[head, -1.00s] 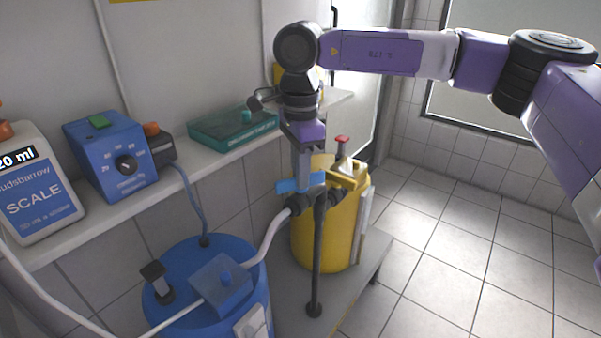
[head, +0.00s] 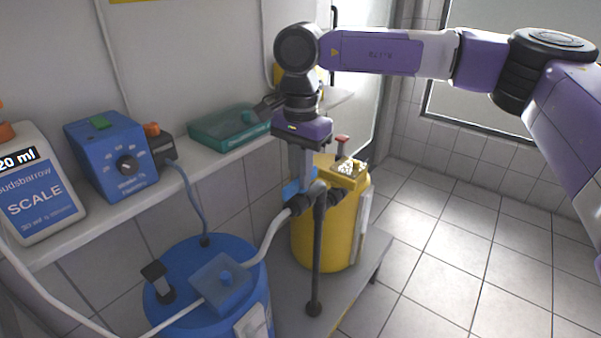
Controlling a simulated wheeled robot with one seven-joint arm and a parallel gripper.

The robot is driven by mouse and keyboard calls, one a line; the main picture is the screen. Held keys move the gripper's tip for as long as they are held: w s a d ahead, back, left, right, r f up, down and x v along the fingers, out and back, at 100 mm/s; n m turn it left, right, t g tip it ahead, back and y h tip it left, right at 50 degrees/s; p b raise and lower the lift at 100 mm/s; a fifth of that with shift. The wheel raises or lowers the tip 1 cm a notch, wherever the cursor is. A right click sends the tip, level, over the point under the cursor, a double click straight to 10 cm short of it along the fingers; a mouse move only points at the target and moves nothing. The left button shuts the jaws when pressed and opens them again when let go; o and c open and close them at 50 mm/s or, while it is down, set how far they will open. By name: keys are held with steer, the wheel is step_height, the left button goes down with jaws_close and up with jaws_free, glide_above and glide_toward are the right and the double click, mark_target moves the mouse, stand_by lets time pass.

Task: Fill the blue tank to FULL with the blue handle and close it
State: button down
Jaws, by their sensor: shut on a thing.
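The blue tank (head: 188,258) stands at the lower left, with a lid box and a hose on top. The level on its front gauge (head: 250,322) cannot be read. The blue handle (head: 292,188) sits on the valve at the top of a black standpipe (head: 318,255). My gripper (head: 303,186) points down onto it and is shut on the handle, hiding part of it. The handle now shows mostly on the left of the fingers.
A yellow tank (head: 325,235) stands right behind the standpipe on a grey platform (head: 350,285). A shelf along the wall holds a SCALE bottle (head: 40,190), a blue dosing box (head: 112,155) and a green case (head: 225,128). The tiled floor at right is clear.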

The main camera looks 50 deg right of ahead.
steer(key=shift+r, duration=0.1)
steer(key=c, duration=1.5)
jaws_free()
steer(key=shift+o, duration=0.2)
steer(key=shift+r, duration=3.85)
